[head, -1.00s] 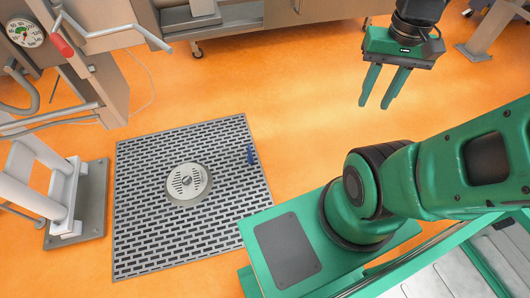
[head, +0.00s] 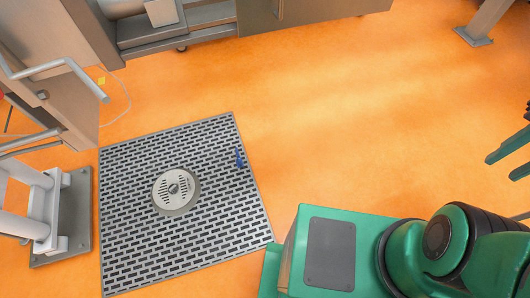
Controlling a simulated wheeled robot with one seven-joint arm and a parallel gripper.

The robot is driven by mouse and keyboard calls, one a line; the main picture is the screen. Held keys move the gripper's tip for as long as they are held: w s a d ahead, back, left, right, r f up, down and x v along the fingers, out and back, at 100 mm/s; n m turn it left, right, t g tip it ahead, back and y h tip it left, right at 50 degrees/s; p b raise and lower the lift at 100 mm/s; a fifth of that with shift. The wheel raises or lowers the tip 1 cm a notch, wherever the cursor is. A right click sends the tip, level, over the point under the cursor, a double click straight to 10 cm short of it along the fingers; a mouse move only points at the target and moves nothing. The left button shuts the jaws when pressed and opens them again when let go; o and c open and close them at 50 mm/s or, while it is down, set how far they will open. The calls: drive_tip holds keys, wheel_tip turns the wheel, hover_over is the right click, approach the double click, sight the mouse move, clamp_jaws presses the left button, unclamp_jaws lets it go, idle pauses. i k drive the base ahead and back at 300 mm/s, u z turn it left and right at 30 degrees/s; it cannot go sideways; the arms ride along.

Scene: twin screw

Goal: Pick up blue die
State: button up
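A small blue thing (head: 239,158), which looks like the blue die, lies on the slotted grey floor grate near its right edge. It is too small to make out its details. My gripper (head: 512,160) is at the far right edge of the head view, partly cut off. Its two green fingers are apart with nothing visible between them. It is well to the right of the blue thing, over the orange floor.
The grey floor grate (head: 130,244) has a round drain cover (head: 176,190) in it. Metal machinery with handles (head: 60,70) stands at the left and along the back. A metal foot (head: 473,37) is at the back right. The orange floor (head: 340,110) between is clear.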

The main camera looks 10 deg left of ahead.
sight(240, 161)
drive_tip(key=z, duration=0.55)
drive_tip(key=k, duration=1.35)
drive_tip(key=u, duration=1.5)
drive_tip(key=i, duration=1.1)
drive_tip(key=z, duration=0.05)
